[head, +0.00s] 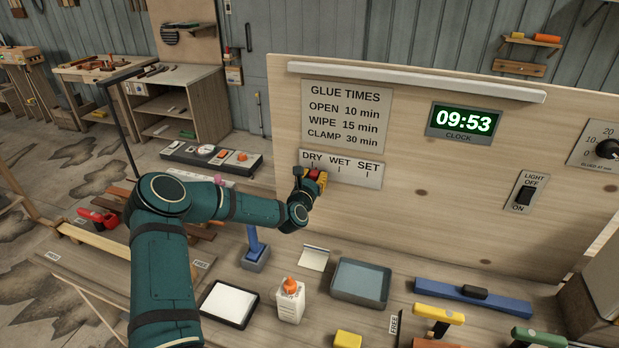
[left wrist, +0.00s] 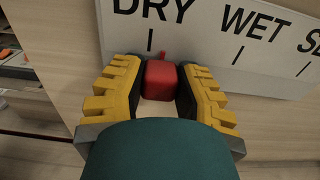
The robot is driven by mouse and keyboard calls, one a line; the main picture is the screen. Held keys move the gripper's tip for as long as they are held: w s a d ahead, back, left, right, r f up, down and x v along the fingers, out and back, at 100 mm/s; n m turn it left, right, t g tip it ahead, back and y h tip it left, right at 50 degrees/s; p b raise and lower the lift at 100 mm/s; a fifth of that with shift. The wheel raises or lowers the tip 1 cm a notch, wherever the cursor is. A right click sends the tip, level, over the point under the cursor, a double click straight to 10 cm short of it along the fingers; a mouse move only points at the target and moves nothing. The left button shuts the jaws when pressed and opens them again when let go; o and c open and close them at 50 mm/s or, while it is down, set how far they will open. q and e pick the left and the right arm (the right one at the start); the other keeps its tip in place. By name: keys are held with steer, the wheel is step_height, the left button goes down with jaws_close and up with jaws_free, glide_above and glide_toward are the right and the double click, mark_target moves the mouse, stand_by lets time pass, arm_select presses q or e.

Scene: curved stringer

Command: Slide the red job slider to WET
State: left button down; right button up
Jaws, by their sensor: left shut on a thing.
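The red job slider (left wrist: 160,80) sits under the DRY mark of the white DRY / WET / SET plate (left wrist: 245,48) in the left wrist view. In the head view the red slider (head: 314,174) is partly hidden by my gripper, and the plate (head: 343,171) is on the upright wooden board. My left gripper (left wrist: 160,92) has its yellow fingers on both sides of the slider, shut on it. It also shows in the head view (head: 312,180) at the plate's left part. The WET mark is to the right of the slider. My right gripper is not in view.
The wooden board (head: 420,215) also holds a glue times sign (head: 346,115), a clock (head: 464,121) and a light switch (head: 525,194). Below on the bench are a glue bottle (head: 290,302), a grey tray (head: 360,283) and a blue-handled tool (head: 255,250).

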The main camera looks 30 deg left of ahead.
arm_select(q)
steer(key=d+b, duration=0.1)
steer(key=d, duration=0.1)
steer(key=w+d, duration=0.1)
steer(key=d, duration=0.1)
steer(key=d+b, duration=0.1)
steer(key=d, duration=0.2)
steer(key=shift+w+r+b, duration=0.1)
steer(key=shift+w+b, duration=0.2)
steer(key=shift+w, duration=0.1)
steer(key=c, duration=0.6)
jaws_free()
glide_toward(339, 176)
steer(key=v, duration=0.4)
steer(key=shift+s, duration=0.15)
